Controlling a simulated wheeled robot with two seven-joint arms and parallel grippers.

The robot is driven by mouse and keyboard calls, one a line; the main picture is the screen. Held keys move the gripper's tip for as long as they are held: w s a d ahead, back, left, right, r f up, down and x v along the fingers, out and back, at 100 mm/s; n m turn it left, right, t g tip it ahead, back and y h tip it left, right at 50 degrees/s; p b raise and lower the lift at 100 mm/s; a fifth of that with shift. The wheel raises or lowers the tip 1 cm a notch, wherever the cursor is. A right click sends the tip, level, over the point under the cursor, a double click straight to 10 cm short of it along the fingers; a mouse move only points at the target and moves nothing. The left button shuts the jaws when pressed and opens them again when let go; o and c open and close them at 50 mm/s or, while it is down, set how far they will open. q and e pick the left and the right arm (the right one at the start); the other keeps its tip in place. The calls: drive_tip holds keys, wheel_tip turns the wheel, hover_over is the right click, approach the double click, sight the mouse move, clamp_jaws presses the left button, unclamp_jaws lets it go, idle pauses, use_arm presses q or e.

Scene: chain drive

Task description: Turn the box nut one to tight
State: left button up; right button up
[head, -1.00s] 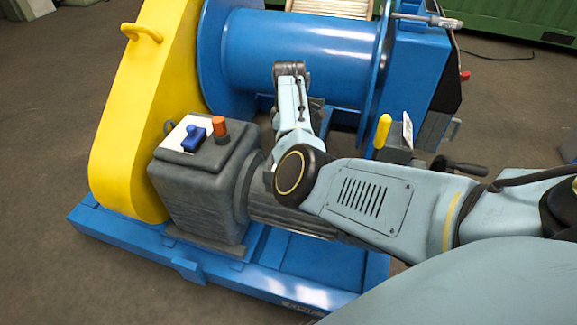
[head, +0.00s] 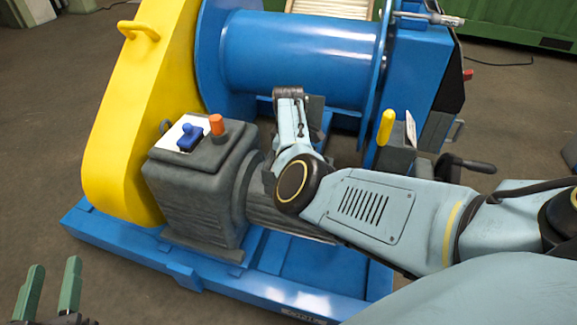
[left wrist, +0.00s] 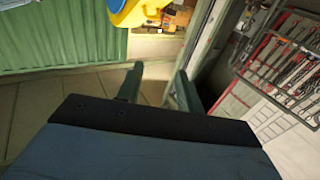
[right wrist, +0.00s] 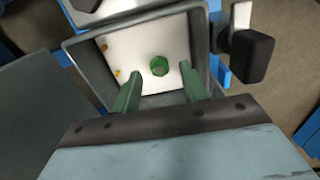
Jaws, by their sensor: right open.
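A green hex nut (right wrist: 158,66) sits on the white back plate of an open grey box (right wrist: 92,75) in the right wrist view. My right gripper (right wrist: 160,88) is open, its two green fingers apart on either side of the nut's line and pointing toward it. I see no contact with the nut. In the head view my right arm reaches across the machine and its fingers are hidden. My left gripper (head: 52,284) is at the lower left of the head view, empty, with fingers apart. Its fingers also show in the left wrist view (left wrist: 158,82).
The blue winch drum (head: 290,55) and yellow chain guard (head: 130,110) stand behind the grey gearbox (head: 195,195). A yellow-handled lever (head: 387,127) and a black crank handle (head: 470,164) are at the right. Floor is open left of the blue base frame (head: 250,294).

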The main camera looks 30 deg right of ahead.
use_arm(q)
drive_tip(key=shift+s+d+r+t+h+b, duration=0.15)
drive_tip(key=shift+r+t+h+b, duration=0.1)
drive_tip(key=shift+r+t, duration=0.55)
drive_tip(key=shift+s+d+r+t+h+b, duration=0.2)
drive_tip(key=shift+r+t, duration=0.3)
drive_tip(key=shift+r, duration=0.6)
use_arm(e)
drive_tip(key=shift+f, duration=0.8)
use_arm(q)
drive_tip(key=shift+a, duration=0.1)
drive_tip(key=shift+w, duration=0.1)
use_arm(e)
clamp_jaws()
